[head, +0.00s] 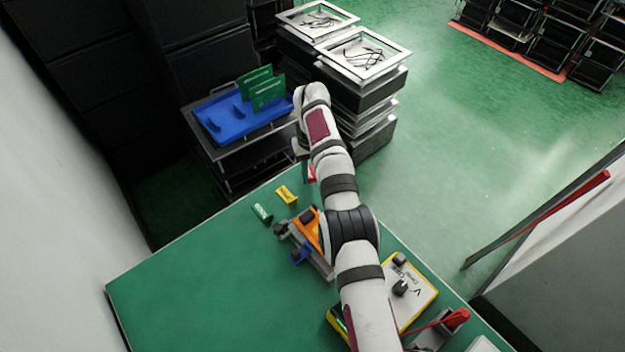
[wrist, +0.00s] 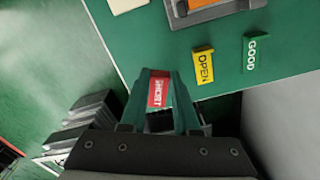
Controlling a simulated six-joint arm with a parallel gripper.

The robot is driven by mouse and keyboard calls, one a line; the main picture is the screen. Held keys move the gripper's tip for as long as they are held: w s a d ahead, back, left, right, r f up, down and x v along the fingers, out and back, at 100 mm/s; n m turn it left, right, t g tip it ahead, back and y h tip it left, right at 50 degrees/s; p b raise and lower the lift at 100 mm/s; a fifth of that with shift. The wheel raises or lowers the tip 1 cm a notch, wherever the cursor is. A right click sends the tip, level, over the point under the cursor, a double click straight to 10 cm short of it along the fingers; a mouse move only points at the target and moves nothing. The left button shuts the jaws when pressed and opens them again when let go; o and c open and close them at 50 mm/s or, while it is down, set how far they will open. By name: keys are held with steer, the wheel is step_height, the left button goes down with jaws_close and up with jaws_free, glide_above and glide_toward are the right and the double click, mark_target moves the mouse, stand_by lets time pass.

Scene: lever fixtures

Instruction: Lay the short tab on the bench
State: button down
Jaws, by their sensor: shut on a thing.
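The red tab with white lettering that seems to read SHORT (wrist: 158,92) is between the fingers of my gripper (wrist: 160,108) in the wrist view. My gripper is shut on it. In the head view a small part of the red tab (head: 311,173) shows beside my arm, near the far corner of the green bench (head: 190,270). My arm hides most of the gripper there. I cannot tell how high the tab is above the bench, or whether it touches it.
A yellow OPEN tab (wrist: 204,66) and a green GOOD tab (wrist: 250,53) stand nearby on the bench. An orange and grey lever fixture (head: 307,228) and a yellow-edged box (head: 412,290) lie nearer. The bench's left part is clear. A blue tray (head: 222,122) stands beyond the bench.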

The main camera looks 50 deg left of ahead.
steer(key=shift+f, duration=1.55)
steer(key=c, duration=0.6)
jaws_free()
steer(key=shift+f, duration=0.1)
steer(key=shift+c, duration=0.2)
